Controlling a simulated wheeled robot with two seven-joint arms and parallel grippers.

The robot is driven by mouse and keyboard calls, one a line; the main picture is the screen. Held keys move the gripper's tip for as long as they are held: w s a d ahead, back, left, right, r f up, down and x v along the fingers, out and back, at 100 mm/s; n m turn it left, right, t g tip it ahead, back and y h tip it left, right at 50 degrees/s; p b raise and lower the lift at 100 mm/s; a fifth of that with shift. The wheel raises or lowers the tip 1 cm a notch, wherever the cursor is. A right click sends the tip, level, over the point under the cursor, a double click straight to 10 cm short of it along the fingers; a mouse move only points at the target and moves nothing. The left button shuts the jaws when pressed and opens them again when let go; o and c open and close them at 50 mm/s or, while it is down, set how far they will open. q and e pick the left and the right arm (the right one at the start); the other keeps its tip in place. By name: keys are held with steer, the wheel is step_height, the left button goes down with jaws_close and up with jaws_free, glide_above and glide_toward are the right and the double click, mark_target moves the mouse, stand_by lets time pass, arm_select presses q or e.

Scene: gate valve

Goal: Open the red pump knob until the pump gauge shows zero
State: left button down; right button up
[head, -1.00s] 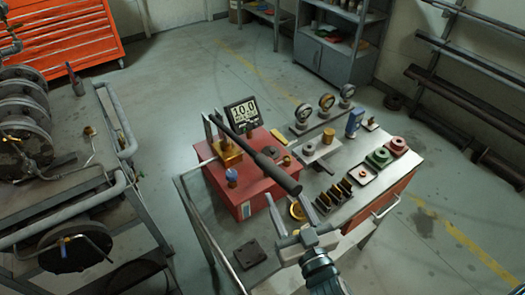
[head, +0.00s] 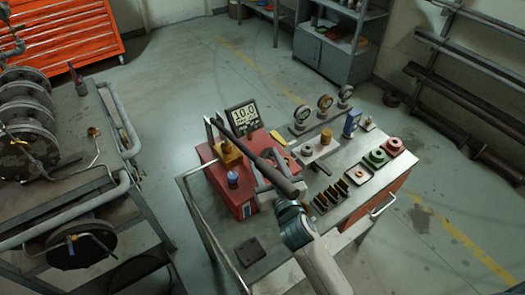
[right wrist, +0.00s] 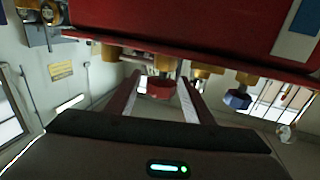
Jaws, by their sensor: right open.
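The red pump (head: 212,178) stands on the bench with a dark lever handle (head: 270,165) slanting over it. In the head view my right gripper (head: 262,187) is at the pump's right side, partly under the lever, and hides the red knob. A blue knob (head: 232,178) sits beside it, also in the right wrist view (right wrist: 238,99). My left gripper is not in view.
The lever handle passes close over my right gripper. Dial gauges (head: 325,102), green and red flanged parts (head: 376,158) and a dark rack (head: 328,196) stand on the bench's right side. A dark square plate (head: 249,252) lies at the near left.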

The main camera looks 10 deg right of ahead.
steer(key=shift+w+a, duration=0.15)
steer(key=shift+w, duration=0.9)
steer(key=shift+c, duration=0.6)
steer(key=c, duration=0.9)
steer(key=shift+c, duration=0.2)
steer(key=shift+p, duration=0.3)
